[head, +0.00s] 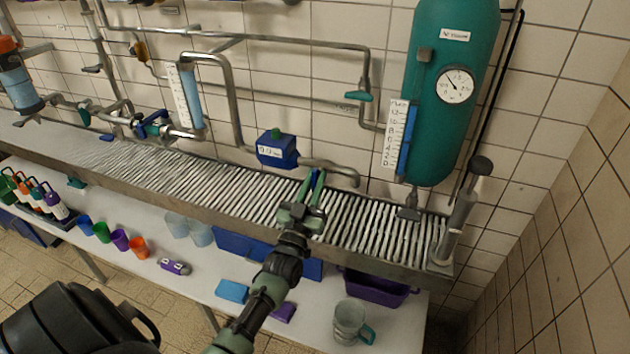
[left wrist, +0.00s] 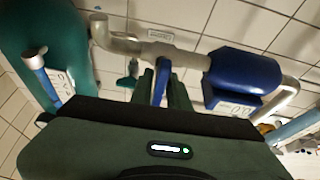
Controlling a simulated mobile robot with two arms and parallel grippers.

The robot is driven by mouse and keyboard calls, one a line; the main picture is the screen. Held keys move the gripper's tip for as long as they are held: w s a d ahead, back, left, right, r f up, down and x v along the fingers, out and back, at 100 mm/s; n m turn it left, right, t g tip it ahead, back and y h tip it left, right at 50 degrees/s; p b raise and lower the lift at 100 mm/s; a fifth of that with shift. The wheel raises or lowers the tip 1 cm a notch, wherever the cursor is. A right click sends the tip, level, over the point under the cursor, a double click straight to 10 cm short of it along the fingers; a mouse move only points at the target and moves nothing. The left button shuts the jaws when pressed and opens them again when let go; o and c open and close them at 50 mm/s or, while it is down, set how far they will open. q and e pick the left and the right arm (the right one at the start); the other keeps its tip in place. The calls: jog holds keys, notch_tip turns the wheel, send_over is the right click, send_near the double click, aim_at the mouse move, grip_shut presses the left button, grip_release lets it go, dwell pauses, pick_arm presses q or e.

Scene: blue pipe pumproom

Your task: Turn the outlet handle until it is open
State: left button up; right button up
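A blue lever handle (head: 315,177) hangs from the pipe between the blue flow meter box (head: 277,149) and the green tank (head: 452,95); I take it as the outlet handle. It also shows in the left wrist view (left wrist: 160,80), pointing down from the pipe. My left gripper (head: 311,188) reaches up to it from below, with one dark green finger on each side. In the left wrist view (left wrist: 163,92) the lever fills the narrow gap, so the fingers look shut on it. The lever's lower end is hidden behind the gripper body. My right gripper is not in view.
A slatted metal shelf (head: 240,192) runs along the tiled wall under the pipes. A grey hand pump (head: 462,212) stands at its right end. A white table (head: 190,288) below carries cups, boxes and a jug (head: 349,321). A teal valve handle (head: 358,96) sits higher up.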

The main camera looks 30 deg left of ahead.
pick_arm(q)
jog(key=shift+o, duration=0.7)
jog(key=b+v, duration=0.1)
jog(key=v, duration=0.6)
jog(key=shift+s+f, duration=0.15)
jog(key=shift+s, duration=0.2)
jog(key=shift+d, duration=0.1)
